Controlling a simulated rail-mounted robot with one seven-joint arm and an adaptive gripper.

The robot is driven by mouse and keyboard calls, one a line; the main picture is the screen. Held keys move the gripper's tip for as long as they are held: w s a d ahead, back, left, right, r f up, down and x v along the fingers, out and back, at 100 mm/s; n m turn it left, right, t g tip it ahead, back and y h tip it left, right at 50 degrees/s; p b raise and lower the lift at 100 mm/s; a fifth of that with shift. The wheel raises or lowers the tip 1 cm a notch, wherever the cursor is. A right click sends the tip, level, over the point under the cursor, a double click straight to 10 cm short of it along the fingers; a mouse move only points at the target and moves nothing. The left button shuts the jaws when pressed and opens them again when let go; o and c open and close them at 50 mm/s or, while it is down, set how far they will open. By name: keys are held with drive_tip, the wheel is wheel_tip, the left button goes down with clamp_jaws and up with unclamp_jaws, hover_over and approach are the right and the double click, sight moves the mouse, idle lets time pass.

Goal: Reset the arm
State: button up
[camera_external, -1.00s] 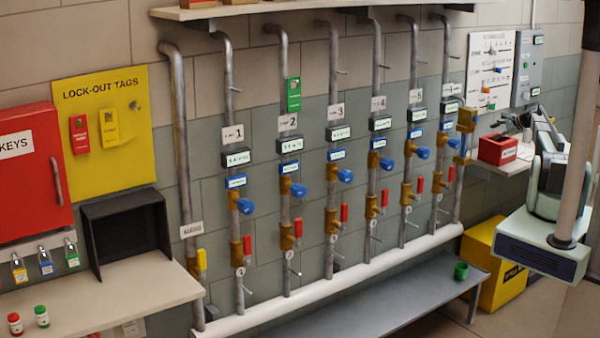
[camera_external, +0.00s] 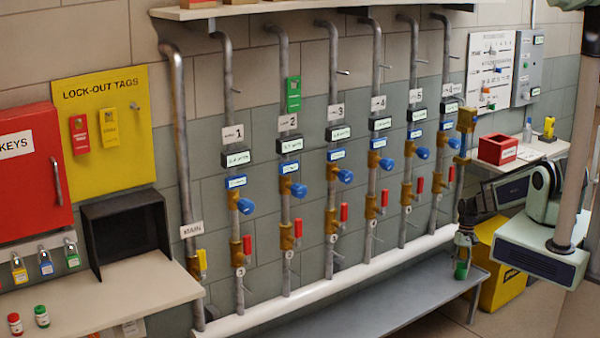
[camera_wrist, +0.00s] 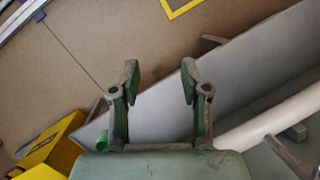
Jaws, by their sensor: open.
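The grey bench (camera_external: 390,310) runs below the white bottom pipe (camera_external: 340,276) and the numbered valve pipes. A yellow box (camera_external: 505,280) stands behind my arm. A red box (camera_external: 497,149) sits on the right shelf, with a yellow item (camera_external: 549,128) beside it.

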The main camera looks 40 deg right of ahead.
drive_tip(key=s+a+f+n+g+h, duration=0.1)
drive_tip(key=s+a+f+n+g, duration=0.1)
drive_tip(key=s+a, duration=0.6)
drive_tip(key=s+a+f+n+g+h+b, duration=0.1)
drive_tip(key=s+a+n, duration=0.4)
drive_tip(key=s, duration=0.8)
drive_tip(key=a+f+g+h, duration=0.1)
drive_tip(key=a+g, duration=0.1)
drive_tip(key=a, duration=0.1)
drive_tip(key=shift+s+f, duration=0.35)
idle(1.0)
